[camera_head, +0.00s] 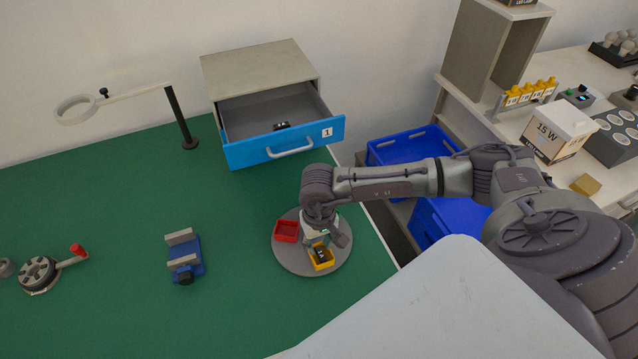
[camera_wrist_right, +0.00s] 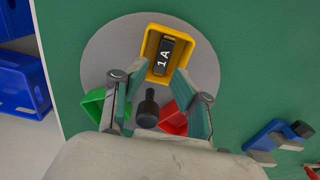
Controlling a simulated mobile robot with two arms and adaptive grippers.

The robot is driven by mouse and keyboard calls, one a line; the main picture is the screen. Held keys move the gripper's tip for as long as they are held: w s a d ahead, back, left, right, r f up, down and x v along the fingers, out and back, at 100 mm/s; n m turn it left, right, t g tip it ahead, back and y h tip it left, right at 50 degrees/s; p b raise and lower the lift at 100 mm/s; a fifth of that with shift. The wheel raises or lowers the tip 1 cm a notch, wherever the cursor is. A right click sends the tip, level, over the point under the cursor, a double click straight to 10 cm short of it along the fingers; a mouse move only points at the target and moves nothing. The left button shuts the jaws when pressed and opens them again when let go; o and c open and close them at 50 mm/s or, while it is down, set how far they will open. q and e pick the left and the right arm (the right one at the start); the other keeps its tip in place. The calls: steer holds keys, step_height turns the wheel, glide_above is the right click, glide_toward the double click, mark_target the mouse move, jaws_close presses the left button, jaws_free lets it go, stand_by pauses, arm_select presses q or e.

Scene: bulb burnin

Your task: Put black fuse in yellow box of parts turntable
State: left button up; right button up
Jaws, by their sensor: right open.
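The parts turntable (camera_head: 291,263) is a grey disc near the right edge of the green table. It carries a yellow box (camera_head: 330,265), a red box (camera_head: 287,225) and a green box (camera_wrist_right: 93,104), with a dark knob (camera_wrist_right: 148,110) in the middle. The black fuse, marked 1 A, lies in the yellow box (camera_wrist_right: 150,48), as the right wrist view shows (camera_wrist_right: 161,55). My right gripper (camera_wrist_right: 152,88) is open above the turntable, its fingers either side of the knob and short of the fuse. My left gripper is not in view.
An open drawer (camera_head: 245,152) with a blue front holds a dark object. A blue vise (camera_head: 186,262), a magnifier stand (camera_head: 180,118) and a crank with a red handle (camera_head: 45,270) are on the table. Blue crates (camera_head: 405,147) stand right of it. Green table space is clear at left.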

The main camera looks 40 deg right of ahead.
mark_target(319, 250)
steer(key=shift+r+p, duration=0.6)
steer(key=shift+r, duration=0.2)
steer(key=shift+r+b, duration=0.45)
steer(key=shift+b, duration=0.5)
step_height(319, 250, up, 10)
steer(key=b, duration=0.2)
steer(key=shift+r+b, duration=0.15)
steer(key=shift+b, duration=0.25)
steer(key=shift+s, duration=0.1)
